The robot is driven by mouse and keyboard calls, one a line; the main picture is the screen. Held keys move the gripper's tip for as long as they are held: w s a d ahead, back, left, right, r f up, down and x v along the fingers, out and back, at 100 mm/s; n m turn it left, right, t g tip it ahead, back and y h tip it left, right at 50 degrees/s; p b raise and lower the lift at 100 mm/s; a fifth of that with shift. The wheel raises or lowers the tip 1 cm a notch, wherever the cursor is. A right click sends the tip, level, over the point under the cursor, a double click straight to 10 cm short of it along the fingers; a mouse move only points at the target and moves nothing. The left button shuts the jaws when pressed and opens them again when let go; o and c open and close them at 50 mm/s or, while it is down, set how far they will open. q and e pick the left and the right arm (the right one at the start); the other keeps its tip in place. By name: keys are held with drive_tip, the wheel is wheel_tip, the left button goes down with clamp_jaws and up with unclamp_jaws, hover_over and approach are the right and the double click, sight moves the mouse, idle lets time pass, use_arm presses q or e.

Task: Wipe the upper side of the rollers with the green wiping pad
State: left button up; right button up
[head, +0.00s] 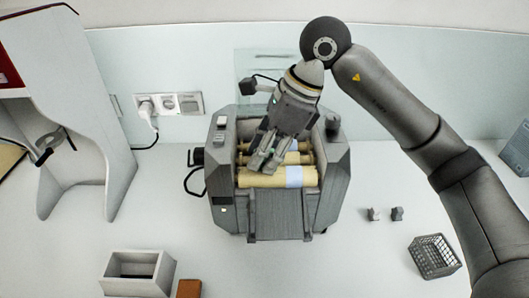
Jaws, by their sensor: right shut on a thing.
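The grey mill (223,190) stands on the counter in the middle of the head view. Its yellowish rollers (250,180) lie across its open top, and the front one carries a pale band on its right. My right gripper (263,160) reaches down over the rollers from the upper right, shut on the green wiping pad (256,158). Only a small part of the pad shows between the fingers. I cannot tell whether it touches a roller. The gripper hides part of the rear rollers. My left gripper is not in view.
A white box (113,288) and a brown block (189,288) are at the front left. A grey basket (434,272) and two small grey pieces (384,214) lie to the right. A socket (168,104) with a plug is on the back wall. The counter beside the mill is mostly clear.

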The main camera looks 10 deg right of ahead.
drive_tip(key=shift+r+p, duration=1.85)
drive_tip(key=shift+r, duration=1.7)
drive_tip(key=shift+f, duration=0.1)
